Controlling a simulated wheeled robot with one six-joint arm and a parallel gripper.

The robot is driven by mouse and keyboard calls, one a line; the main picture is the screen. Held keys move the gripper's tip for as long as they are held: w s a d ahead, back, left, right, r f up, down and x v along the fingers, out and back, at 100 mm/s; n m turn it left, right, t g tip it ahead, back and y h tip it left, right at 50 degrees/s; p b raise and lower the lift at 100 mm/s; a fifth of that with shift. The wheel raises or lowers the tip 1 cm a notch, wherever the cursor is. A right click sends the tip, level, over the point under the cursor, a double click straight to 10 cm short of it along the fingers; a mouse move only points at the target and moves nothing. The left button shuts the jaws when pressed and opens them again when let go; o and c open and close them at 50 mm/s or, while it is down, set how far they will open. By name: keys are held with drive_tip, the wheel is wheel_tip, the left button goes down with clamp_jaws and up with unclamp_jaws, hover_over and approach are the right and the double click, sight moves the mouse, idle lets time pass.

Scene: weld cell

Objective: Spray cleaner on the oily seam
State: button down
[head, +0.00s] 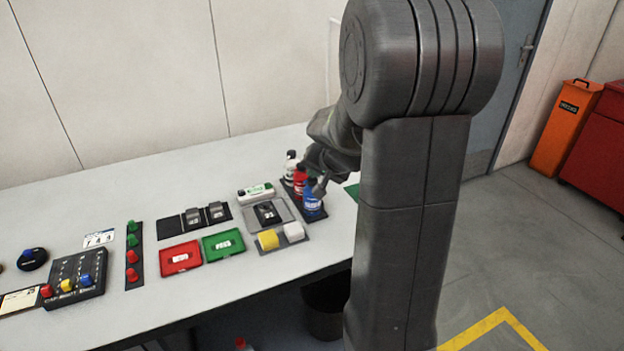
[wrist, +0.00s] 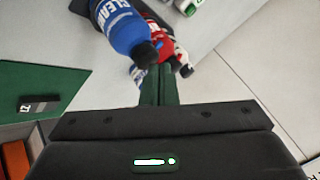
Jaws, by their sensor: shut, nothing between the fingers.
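A blue bottle (head: 312,203) with a label stands on a dark strip on the table, beside a red bottle (head: 299,181) and a white bottle (head: 290,165). In the wrist view the blue bottle (wrist: 122,25) reads "CLEAN" and shows a dark top. My gripper (wrist: 160,78) is shut and empty, its fingertips close to the blue and red bottles; I cannot tell whether they touch. In the head view my gripper is partly hidden behind the arm. I cannot make out the oily seam in either view.
A green mat (wrist: 65,85) with a small dark block (wrist: 38,104) lies at the wrist view's left. The back of the table is clear.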

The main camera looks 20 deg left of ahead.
sight(314, 181)
drive_tip(key=shift+f, duration=0.15)
idle(0.3)
drive_tip(key=shift+r+p, duration=0.35)
drive_tip(key=shift+r, duration=0.4)
drive_tip(key=shift+r, duration=0.1)
wheel_tip(314, 181, up, 6)
drive_tip(key=p, duration=0.4)
idle(2.2)
wheel_tip(314, 181, down, 6)
drive_tip(key=b, duration=0.6)
drive_tip(key=shift+b, duration=0.35)
